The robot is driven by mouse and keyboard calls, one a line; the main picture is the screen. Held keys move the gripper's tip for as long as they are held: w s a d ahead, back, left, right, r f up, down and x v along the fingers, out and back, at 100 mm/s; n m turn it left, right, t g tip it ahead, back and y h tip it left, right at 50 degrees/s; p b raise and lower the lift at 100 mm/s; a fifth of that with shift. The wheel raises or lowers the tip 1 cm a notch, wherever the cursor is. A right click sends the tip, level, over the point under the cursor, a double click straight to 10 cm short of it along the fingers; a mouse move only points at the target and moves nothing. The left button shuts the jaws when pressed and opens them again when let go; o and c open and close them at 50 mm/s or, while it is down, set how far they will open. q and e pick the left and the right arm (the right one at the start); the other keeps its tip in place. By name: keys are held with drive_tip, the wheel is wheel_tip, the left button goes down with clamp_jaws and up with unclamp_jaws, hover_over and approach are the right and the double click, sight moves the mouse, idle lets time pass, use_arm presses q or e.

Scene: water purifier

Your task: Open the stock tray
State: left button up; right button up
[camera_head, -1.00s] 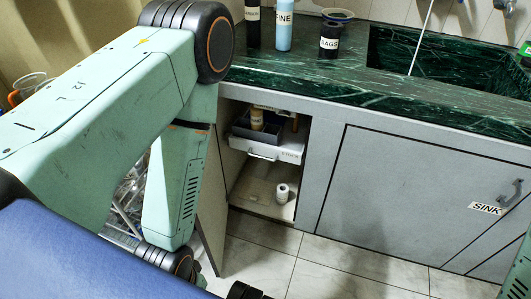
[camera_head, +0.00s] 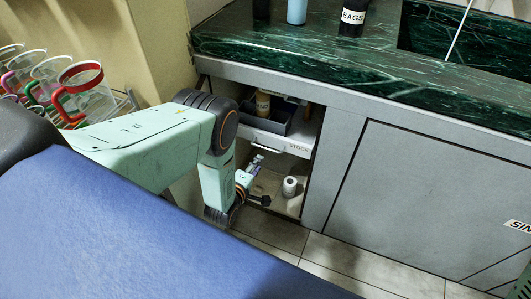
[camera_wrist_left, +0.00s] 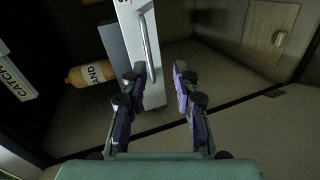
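The stock tray (camera_head: 297,146) is a white-fronted drawer labelled STOCK, inside the open cabinet bay under the counter. Its bar handle (camera_head: 262,139) is on the front. In the left wrist view the tray front (camera_wrist_left: 129,14) and its handle (camera_wrist_left: 148,44) lie just beyond my fingertips. My left gripper (camera_head: 256,163) is low in the bay mouth, below the tray front. In the left wrist view my left gripper (camera_wrist_left: 161,76) has its two purple-padded fingers apart, with nothing held between them. My right gripper is out of view.
A dark bin (camera_head: 272,121) with a brown bottle (camera_head: 262,104) sits on the tray; a bottle reads SAND (camera_wrist_left: 92,74) in the wrist view. A white roll (camera_head: 290,186) stands on the bay floor. The closed sink door (camera_head: 430,200) is to the right. Colourful-handled jugs (camera_head: 85,95) stand left.

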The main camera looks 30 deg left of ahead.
sight(266, 148)
use_arm(q)
drive_tip(key=shift+n+t, duration=0.6)
drive_tip(key=shift+w+a+f+b, duration=0.15)
drive_tip(key=shift+w+b, duration=0.5)
drive_tip(key=shift+w, duration=0.8)
drive_tip(key=shift+w+a+f+b, duration=0.15)
drive_tip(key=shift+w+b, duration=0.5)
drive_tip(key=shift+w, duration=0.85)
drive_tip(key=shift+w+a+f+b, duration=0.15)
drive_tip(key=shift+w+b, duration=0.5)
drive_tip(key=shift+w, duration=0.8)
drive_tip(key=shift+r, duration=0.1)
drive_tip(key=shift+c, duration=0.2)
clamp_jaws()
